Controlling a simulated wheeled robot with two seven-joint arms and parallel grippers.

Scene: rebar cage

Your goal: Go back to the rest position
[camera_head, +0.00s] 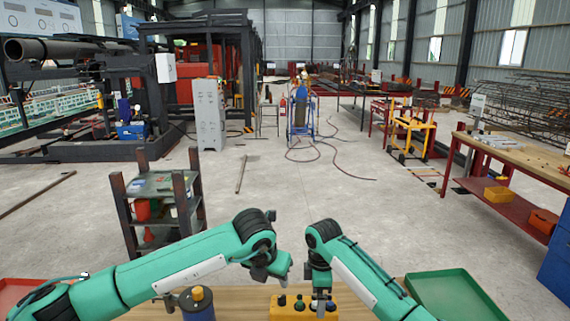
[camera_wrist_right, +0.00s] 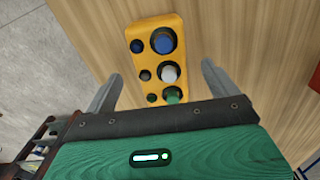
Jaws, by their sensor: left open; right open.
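My left gripper (camera_head: 272,268) hangs at the end of the left arm, above the back edge of the wooden table. It is small in the head view and I see nothing held in it. My right gripper (camera_head: 320,292) points down over a yellow block (camera_head: 290,310) at the table's front middle. In the right wrist view my right gripper (camera_wrist_right: 162,72) has its fingers wide apart with nothing gripped. The yellow block (camera_wrist_right: 146,62) shows beyond and between them, with blue, white and green round pieces in its holes. The gap between fingers and block is hard to judge.
A green tray (camera_head: 455,297) lies at right, a red tray (camera_head: 12,296) at far left. A dark metal shelf rack (camera_head: 165,190) stands on the floor beyond the table.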

